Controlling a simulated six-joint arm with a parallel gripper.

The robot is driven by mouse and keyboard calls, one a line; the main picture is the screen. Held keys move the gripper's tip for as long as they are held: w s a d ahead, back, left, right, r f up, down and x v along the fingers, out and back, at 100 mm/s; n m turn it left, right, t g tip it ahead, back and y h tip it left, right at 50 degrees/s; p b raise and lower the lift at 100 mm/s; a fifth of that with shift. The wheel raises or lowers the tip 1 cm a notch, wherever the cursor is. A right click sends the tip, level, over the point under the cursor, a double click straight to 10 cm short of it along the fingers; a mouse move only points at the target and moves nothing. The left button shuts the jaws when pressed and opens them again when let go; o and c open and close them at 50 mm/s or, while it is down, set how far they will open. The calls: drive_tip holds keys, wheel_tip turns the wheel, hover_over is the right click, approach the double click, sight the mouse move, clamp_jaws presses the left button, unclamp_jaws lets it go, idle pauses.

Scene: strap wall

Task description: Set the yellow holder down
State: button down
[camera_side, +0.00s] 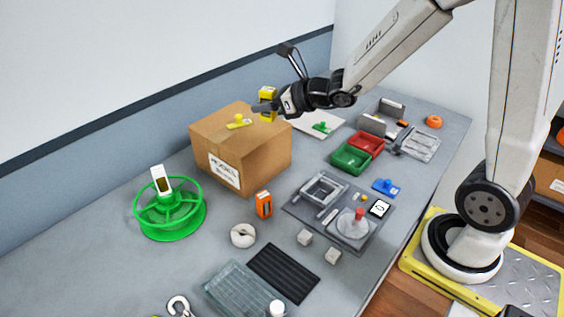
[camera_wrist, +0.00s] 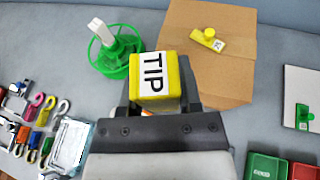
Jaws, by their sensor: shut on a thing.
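My gripper (camera_side: 266,107) is shut on a yellow block-shaped holder (camera_side: 267,94). In the wrist view the holder (camera_wrist: 153,78) sits between the two dark fingers and shows a white label reading TIP. In the side view it appears at the back right edge of the cardboard box top (camera_side: 215,125); in the wrist view the box (camera_wrist: 225,75) lies beyond it to the right. The holder looks raised off the table, but its underside and the gap below are hidden. A smaller yellow piece with a round knob (camera_side: 239,122) lies on the box top.
A green spool (camera_side: 172,224) with a white object in it stands left of the box. An orange item (camera_side: 264,204), red bin (camera_side: 365,144), green bin (camera_side: 350,159) and grey tray (camera_side: 300,206) occupy the table.

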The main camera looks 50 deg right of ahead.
drive_tip(key=shift+a+f, duration=0.1)
drive_tip(key=shift+s+a+f+n+g+y, duration=0.2)
drive_tip(key=shift+f+n+y, duration=0.1)
drive_tip(key=shift+n+y, duration=0.15)
drive_tip(key=shift+s+a+f+n+g+y, duration=0.2)
drive_tip(key=shift+f+n+y, duration=0.1)
drive_tip(key=shift+n+y, duration=0.15)
drive_tip(key=s+a+f+n+g+y, duration=0.2)
drive_tip(key=s+f+n+g+y, duration=0.65)
drive_tip(key=n+g, duration=0.2)
drive_tip(key=s+d+f+n+g+h, duration=0.3)
drive_tip(key=s+n+g, duration=0.3)
drive_tip(key=s+d+f+n+g+h, duration=0.2)
drive_tip(key=s+d+f+n+g, duration=0.15)
drive_tip(key=s+n+g, duration=0.25)
drive_tip(key=s+d+n+g+h, duration=0.1)
drive_tip(key=s+d+n+h, duration=0.3)
drive_tip(key=d+n+h, duration=0.25)
drive_tip(key=s+d+n+g+h, duration=0.25)
drive_tip(key=d+n+h, duration=0.25)
drive_tip(key=d+h, duration=0.25)
drive_tip(key=w+d+r+n+t+h, duration=0.1)
drive_tip(key=d+n+t+h, duration=0.3)
drive_tip(key=d+n, duration=0.1)
drive_tip(key=w+d+r+n+t+h, duration=0.1)
drive_tip(key=w+d+n+t+h, duration=0.1)
drive_tip(key=d+n+t, duration=0.3)
drive_tip(key=shift+w+d+h, duration=0.3)
drive_tip(key=shift+d+h, duration=0.55)
drive_tip(key=shift+d, duration=0.7)
